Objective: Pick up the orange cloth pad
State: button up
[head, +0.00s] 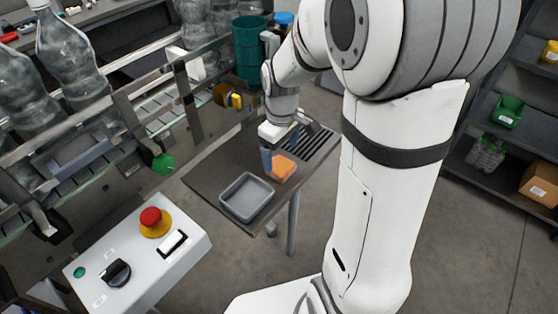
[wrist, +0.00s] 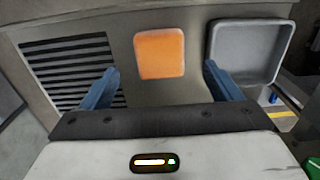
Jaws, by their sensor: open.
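The orange cloth pad (head: 283,167) lies flat on a small brown side table (head: 210,178), between a grey tray and a slotted grille. In the wrist view the pad (wrist: 160,53) sits between and beyond my two blue fingertips. My gripper (wrist: 160,85) is open and empty, pointing down over the table. I cannot tell the exact height of the fingers above the pad.
The empty grey tray (head: 246,196) stands close to the pad, and also shows in the wrist view (wrist: 278,83). The slotted grille (head: 318,142) is at the table's far side. A conveyor with bottles (head: 68,45) runs at left. A control box (head: 140,252) with a red button is in front.

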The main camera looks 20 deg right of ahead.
aim_at(280, 164)
notch_tip(280, 164, down, 6)
jog(key=shift+w+a+p, duration=0.1)
jog(key=shift+p, duration=0.45)
jog(key=shift+c, duration=0.3)
jog(key=c, duration=1.1)
jog(key=shift+r, duration=0.15)
notch_tip(280, 164, up, 10)
jog(key=shift+f+b, duration=0.1)
jog(key=shift+b, duration=0.35)
